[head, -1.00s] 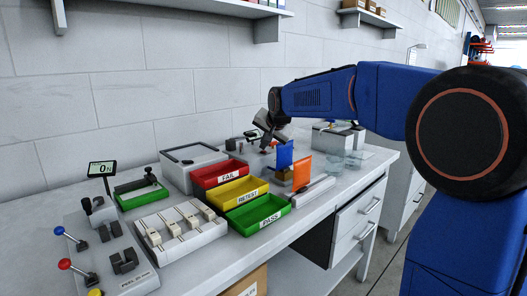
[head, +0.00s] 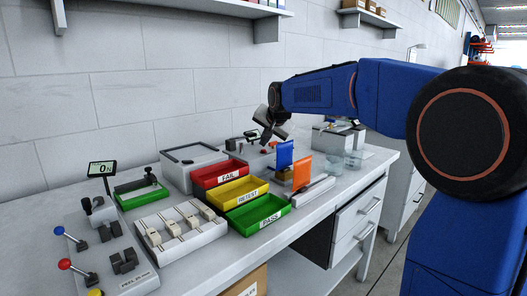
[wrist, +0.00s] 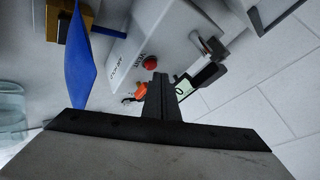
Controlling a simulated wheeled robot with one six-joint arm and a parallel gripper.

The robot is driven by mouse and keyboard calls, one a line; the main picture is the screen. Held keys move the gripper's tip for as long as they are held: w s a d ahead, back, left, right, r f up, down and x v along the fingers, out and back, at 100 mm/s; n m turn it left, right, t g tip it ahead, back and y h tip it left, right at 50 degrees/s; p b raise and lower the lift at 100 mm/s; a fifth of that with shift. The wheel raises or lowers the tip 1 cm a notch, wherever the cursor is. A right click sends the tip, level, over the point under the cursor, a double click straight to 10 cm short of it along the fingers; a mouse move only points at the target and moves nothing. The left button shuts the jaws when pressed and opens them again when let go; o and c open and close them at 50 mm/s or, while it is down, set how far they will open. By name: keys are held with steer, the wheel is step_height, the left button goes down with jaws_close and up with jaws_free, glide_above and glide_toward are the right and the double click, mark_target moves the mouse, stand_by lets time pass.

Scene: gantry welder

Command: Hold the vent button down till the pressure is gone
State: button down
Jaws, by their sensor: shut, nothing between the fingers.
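The red vent button (wrist: 150,62) sits on a pale box (wrist: 125,45) with "VENT" lettering beside it. My gripper (wrist: 159,76) is shut and empty. In the wrist view its fingertips lie just beside the button, which shows uncovered. I cannot tell their height over it or whether they touch. A small display (wrist: 186,88) is partly hidden behind the fingers, and its reading is not clear. In the head view my gripper (head: 266,140) points down over the far part of the bench, and the button is too small to judge.
A blue panel (head: 284,155) and an orange panel (head: 302,172) stand close by the gripper. An orange part (wrist: 140,90) lies beside the fingers. Glass jars (head: 353,159) stand to the right. Red, yellow and green trays (head: 262,213) are nearer.

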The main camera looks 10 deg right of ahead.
mark_target(265, 154)
steer(key=shift+r, duration=0.25)
steer(key=shift+r, duration=2.5)
